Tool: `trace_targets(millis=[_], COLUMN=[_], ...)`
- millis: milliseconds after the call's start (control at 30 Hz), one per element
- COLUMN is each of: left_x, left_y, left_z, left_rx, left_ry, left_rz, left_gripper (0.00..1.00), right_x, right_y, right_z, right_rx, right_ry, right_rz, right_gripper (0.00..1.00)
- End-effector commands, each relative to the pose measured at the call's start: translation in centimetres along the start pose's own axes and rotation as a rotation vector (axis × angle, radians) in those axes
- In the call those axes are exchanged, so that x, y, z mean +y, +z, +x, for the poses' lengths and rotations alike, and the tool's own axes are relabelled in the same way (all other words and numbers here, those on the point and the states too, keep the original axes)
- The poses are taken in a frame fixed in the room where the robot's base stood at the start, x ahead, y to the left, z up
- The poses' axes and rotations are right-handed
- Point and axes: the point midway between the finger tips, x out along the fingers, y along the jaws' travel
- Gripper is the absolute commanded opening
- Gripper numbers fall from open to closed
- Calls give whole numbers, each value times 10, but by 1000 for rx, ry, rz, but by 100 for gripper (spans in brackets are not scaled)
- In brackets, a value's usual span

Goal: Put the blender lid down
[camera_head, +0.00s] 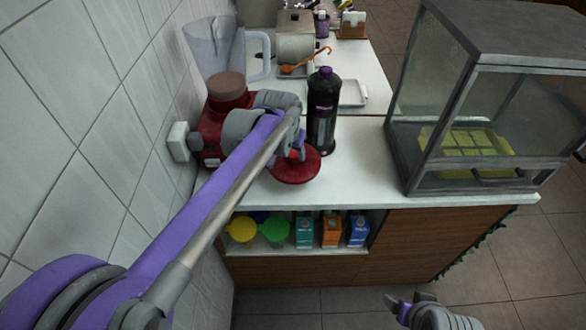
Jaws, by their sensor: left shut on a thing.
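The blender lid (297,172), a dark red disc, is under my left gripper (297,148) at the front of the white counter. My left gripper is shut on the lid. I cannot tell whether the lid touches the counter or hangs just above it. The red blender base (212,145) stands by the wall, partly hidden behind my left arm. A clear blender jug (213,48) with a pale handle shows behind it. My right gripper (396,302) is low at the bottom, in front of the counter and away from the lid; its opening is unclear.
A dark bottle (322,115) with a purple cap stands close behind the lid. A glass display case (480,110) with a yellow tray fills the right. The white counter (362,165) is clear between lid and case. Cartons (331,230) sit on the shelf below.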

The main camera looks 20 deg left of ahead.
Motion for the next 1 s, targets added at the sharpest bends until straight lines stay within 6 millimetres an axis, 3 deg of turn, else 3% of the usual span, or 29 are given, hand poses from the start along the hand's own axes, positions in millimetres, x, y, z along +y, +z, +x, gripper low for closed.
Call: trace_targets(millis=[433,867,900,1000], left_x=[0,0,0,0], left_y=[22,25,25,24], left_z=[52,60,59,59], left_rx=[0,0,0,0], left_ry=[0,0,0,0], left_rz=[0,0,0,0], left_gripper=[0,0,51,69], right_x=[0,0,0,0], right_y=[3,5,5,4], right_z=[5,7,6,6], right_rx=[-2,-3,-3,-3], right_ry=[0,0,0,0], right_rz=[0,0,0,0], right_gripper=[82,82,82,82])
